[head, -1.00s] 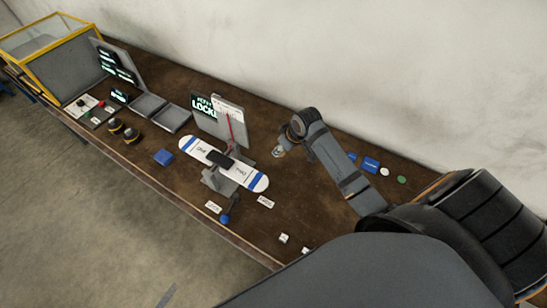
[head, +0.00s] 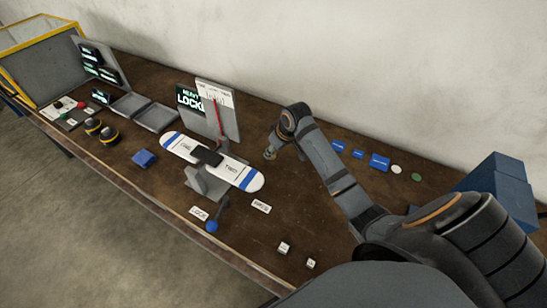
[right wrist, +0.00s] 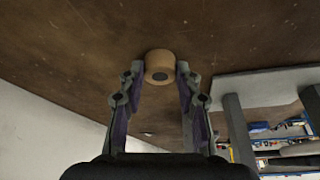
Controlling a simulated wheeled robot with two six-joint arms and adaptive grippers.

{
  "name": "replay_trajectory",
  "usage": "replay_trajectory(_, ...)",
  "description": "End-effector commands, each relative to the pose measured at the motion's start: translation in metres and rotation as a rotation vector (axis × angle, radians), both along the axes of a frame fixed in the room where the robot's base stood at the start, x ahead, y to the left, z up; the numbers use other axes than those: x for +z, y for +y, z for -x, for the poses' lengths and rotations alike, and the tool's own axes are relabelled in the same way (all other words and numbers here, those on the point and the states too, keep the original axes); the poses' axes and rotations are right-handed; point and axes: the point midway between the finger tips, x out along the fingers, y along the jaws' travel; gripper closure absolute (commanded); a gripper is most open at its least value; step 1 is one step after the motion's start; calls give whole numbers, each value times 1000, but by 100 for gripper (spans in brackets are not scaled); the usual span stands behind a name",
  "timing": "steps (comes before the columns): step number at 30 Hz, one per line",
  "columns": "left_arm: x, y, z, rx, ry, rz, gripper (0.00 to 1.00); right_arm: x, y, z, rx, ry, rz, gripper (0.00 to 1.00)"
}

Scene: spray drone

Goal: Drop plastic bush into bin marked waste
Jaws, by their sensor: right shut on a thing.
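My right gripper (right wrist: 160,75) is shut on a tan, round bush (right wrist: 160,66) with a dark hole in its face, seen in the right wrist view. The bush sits between the two fingertips. In the head view my right gripper (head: 270,153) hangs over the brown table, right of the upright panels; the bush is too small there to make out clearly. Blue box-shaped containers (head: 505,178) stand at the right end of the table, partly behind my arm. I cannot read any waste marking on them. My left gripper is not in view.
A white beam with blue bands (head: 182,147) rests on a grey stand (head: 205,182). Upright panels (head: 218,110) stand behind it. Blue plates (head: 379,162), a white disc (head: 396,170) and a green disc (head: 416,177) lie along the back. Small white blocks (head: 283,248) lie near the front.

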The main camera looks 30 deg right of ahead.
Motion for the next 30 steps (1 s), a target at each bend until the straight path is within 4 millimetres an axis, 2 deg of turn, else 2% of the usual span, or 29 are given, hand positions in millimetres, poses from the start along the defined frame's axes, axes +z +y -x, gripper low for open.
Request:
replay_trajectory(10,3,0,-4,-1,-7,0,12,-1,0,0,-1,0,-1,88)
replay_trajectory(11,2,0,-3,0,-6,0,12,-2,0,0,-1,0,-1,64)
replay_trajectory(15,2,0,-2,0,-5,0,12,-2,0,0,-1,-1,-2,45)
replay_trajectory(25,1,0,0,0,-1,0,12,1,0,0,0,-2,-1,44)
replay_trajectory(30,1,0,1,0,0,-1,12,26,-4,8,0,-5,3,44)
